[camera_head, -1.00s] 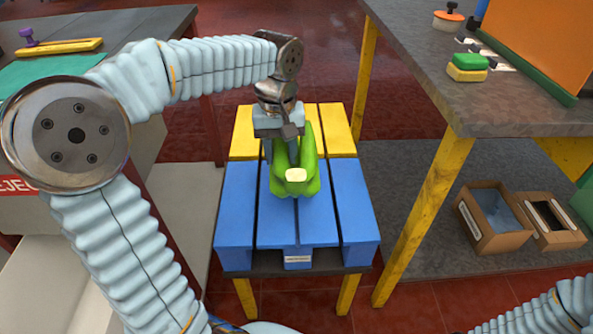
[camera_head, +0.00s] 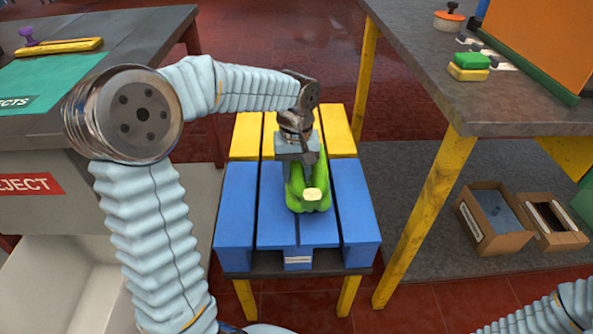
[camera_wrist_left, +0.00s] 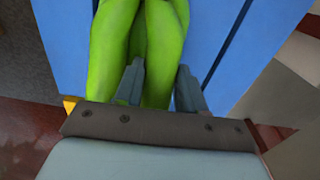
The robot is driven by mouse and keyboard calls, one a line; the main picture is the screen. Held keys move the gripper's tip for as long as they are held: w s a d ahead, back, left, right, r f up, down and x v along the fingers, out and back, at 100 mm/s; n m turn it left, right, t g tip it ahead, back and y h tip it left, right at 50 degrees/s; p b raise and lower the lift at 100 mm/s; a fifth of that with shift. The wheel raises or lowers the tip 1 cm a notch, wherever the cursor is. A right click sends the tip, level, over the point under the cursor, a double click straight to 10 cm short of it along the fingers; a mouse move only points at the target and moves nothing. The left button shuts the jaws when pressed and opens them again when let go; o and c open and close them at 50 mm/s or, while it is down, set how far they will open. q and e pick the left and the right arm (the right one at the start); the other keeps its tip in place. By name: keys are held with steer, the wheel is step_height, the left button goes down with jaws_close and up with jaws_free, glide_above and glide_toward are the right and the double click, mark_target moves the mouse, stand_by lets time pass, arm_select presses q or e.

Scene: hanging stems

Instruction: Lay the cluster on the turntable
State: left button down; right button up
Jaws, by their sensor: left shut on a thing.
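The cluster (camera_head: 317,185) is a bunch of green bananas with a pale cut crown facing me. It is over the blue slats of a small slatted stand (camera_head: 240,210), blue in front and yellow behind; whether it rests on them or hangs just above, I cannot tell. My left gripper (camera_head: 299,160) points down, shut on the cluster. In the left wrist view its two fingers (camera_wrist_left: 160,88) lie on either side of one green finger of the cluster (camera_wrist_left: 158,60). My right gripper is out of view. Nothing else in view is clearly a turntable.
On the left stands a bench with a green mat (camera_head: 55,85) and a REJECT label. On the right is a grey table (camera_head: 425,60) with a green and yellow sponge (camera_head: 468,66). Open cardboard boxes (camera_head: 495,215) sit below it. Bare blue slats lie either side of the cluster.

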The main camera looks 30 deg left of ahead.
arm_select(q)
steer(key=c, duration=1.1)
jaws_free()
steer(key=shift+f, duration=0.15)
steer(key=o, duration=0.4)
steer(key=shift+o, duration=0.2)
